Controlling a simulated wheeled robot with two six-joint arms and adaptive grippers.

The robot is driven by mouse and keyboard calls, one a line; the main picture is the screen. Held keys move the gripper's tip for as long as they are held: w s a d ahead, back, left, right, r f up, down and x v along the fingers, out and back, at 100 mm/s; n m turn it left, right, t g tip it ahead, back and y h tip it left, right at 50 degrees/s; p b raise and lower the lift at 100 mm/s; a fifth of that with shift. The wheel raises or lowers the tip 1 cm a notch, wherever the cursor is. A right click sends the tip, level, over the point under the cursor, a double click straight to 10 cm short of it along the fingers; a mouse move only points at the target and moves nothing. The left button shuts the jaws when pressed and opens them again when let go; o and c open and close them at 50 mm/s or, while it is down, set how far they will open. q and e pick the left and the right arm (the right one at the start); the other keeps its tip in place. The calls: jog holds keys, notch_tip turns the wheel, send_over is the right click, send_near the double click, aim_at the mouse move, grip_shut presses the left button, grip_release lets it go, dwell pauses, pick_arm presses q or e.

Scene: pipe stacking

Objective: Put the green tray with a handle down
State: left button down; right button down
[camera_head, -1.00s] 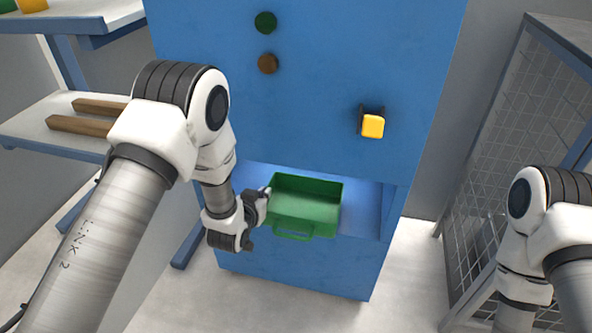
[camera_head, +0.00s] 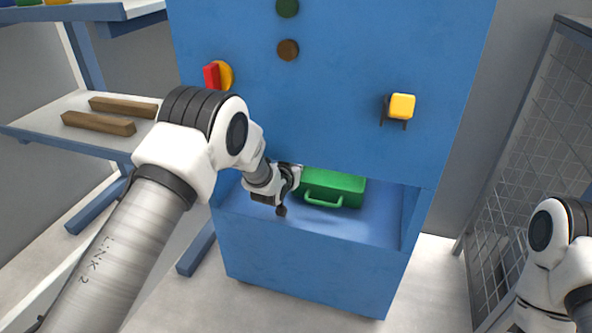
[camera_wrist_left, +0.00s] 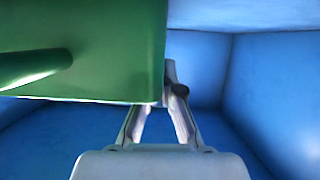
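The green tray (camera_head: 345,190) with its handle (camera_head: 323,201) is inside the opening of the blue cabinet (camera_head: 310,272), its handle side facing out. Its top is partly hidden by the cabinet's upper panel. My left gripper (camera_head: 287,184) is at the tray's left side. In the left wrist view the tray (camera_wrist_left: 110,60) fills the upper left, and my left gripper (camera_wrist_left: 160,105) is shut on its side edge; one finger is partly hidden behind it. I cannot tell whether the tray touches the floor of the opening. My right gripper is out of view.
The opening's blue floor (camera_head: 350,226) is bare in front of the tray. The cabinet front carries a yellow button (camera_head: 402,106) and a red-and-yellow switch (camera_head: 213,76). Shelves with brown bars (camera_head: 98,123) stand left, a mesh cage (camera_head: 510,150) right.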

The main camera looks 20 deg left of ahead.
pick_arm(q)
jog(key=c, duration=1.3)
grip_release()
jog(key=shift+f, duration=0.15)
jog(key=shift+r, duration=0.25)
jog(key=p+v, duration=0.4)
jog(key=v, duration=0.8)
jog(key=shift+p, duration=0.35)
jog(key=shift+f, duration=0.1)
